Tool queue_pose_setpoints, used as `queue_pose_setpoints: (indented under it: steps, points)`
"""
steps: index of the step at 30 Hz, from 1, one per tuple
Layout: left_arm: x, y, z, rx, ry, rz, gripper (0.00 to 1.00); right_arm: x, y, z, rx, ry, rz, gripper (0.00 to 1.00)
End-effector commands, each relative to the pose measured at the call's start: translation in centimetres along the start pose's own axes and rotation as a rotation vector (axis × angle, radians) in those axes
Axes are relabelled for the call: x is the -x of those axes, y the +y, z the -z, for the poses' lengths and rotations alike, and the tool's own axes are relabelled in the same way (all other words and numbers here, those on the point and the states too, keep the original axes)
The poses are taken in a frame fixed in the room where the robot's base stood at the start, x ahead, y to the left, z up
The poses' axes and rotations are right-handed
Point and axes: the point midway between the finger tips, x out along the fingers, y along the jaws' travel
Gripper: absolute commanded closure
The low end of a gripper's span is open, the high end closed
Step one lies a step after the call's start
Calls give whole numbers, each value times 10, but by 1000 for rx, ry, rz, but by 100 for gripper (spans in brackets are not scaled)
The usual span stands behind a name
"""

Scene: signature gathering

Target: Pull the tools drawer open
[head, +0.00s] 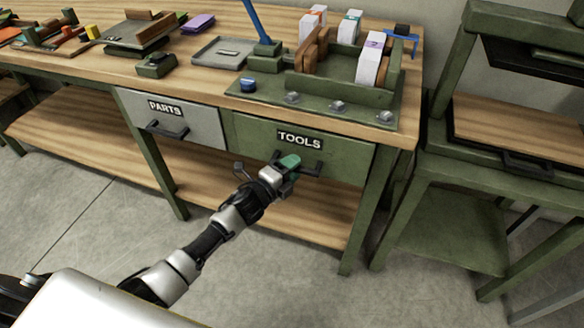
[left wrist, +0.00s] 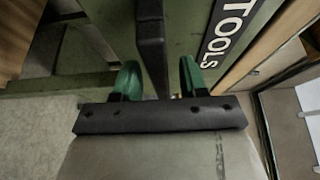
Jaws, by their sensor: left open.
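The tools drawer (head: 345,158) is a green front under the bench top, labelled TOOLS, and it looks shut. Its dark bar handle (head: 312,170) is partly hidden behind my left gripper (head: 286,164) in the head view. In the left wrist view the handle (left wrist: 152,45) runs between the two green fingers of my left gripper (left wrist: 157,80), with a gap on each side. The gripper is open around the handle and not closed on it. The TOOLS label (left wrist: 228,30) shows at the right there. My right gripper is not in view.
The grey parts drawer (head: 200,127) is to the left and looks shut. The wooden bench top (head: 70,62) holds trays, boxes and a green fixture (head: 300,106). A lower shelf (head: 90,130) lies beneath. A green stand (head: 450,180) is at the right. The floor in front is clear.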

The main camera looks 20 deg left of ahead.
Motion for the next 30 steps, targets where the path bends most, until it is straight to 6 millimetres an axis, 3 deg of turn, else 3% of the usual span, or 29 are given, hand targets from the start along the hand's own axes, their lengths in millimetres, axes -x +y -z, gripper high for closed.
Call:
queue_pose_setpoints:
  steps: [7,15,30]
  points:
    - [-1,0,0,0,0,0,57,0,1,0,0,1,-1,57]
    - [0,0,0,0,0,0,99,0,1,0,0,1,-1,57]
    - [7,0,3,2,0,-2,100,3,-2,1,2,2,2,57]
